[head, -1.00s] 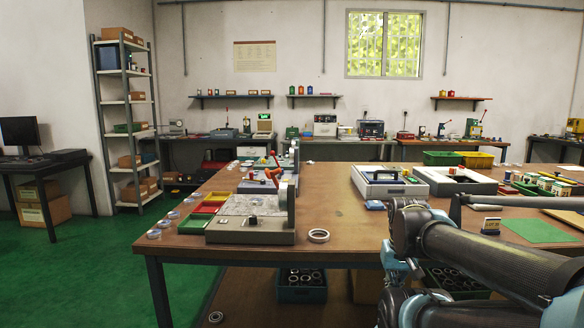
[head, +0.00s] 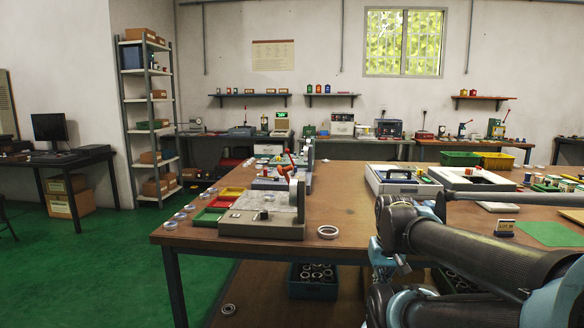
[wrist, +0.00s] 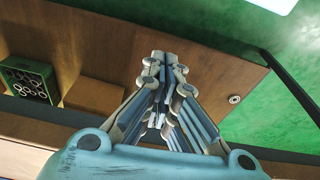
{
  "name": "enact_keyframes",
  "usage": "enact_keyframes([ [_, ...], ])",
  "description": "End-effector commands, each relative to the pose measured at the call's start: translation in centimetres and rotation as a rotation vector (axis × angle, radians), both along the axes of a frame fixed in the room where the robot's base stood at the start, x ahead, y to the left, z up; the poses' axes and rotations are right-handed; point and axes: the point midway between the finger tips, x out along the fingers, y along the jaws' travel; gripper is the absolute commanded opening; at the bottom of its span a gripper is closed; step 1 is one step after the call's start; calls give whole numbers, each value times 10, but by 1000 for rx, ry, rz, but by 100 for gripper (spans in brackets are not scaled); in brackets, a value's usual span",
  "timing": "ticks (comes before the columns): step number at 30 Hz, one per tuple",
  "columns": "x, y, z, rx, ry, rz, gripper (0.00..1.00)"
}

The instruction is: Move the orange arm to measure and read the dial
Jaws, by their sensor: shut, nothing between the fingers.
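An orange arm (head: 293,161) shows on a grey measuring device towards the left of the wooden table in the head view. A nearer grey device (head: 262,226) with a clear plate, a small knob and an upright post stands at the table's front left edge. The face of a dial cannot be made out. My gripper (wrist: 166,58) shows in the wrist view, shut and empty, pointing over the lower shelf and floor. It is away from the devices. In the head view my arm is at the lower right and my gripper is not visible.
A metal ring (head: 328,232) lies beside the near device. Red, green and yellow trays (head: 207,217) sit at its left. A bin of rings (head: 313,281) stands under the table; another ring (wrist: 234,99) lies alone below. The table's middle (head: 345,195) is clear.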

Motion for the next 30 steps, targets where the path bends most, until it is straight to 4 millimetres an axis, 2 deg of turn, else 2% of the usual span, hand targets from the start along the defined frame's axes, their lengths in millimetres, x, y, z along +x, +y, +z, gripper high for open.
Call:
enact_keyframes([
  [7, -2, 0, 2, 1, -3, 0, 0],
  [9, -7, 2, 8, 10, -9, -1, 0],
  [13, 6, 11, 24, 54, 4, -8, 0],
  [20, 50, 44, 78, 215, 46, -25, 0],
  [30, 139, 87, 158, 478, 102, -32, 0],
])
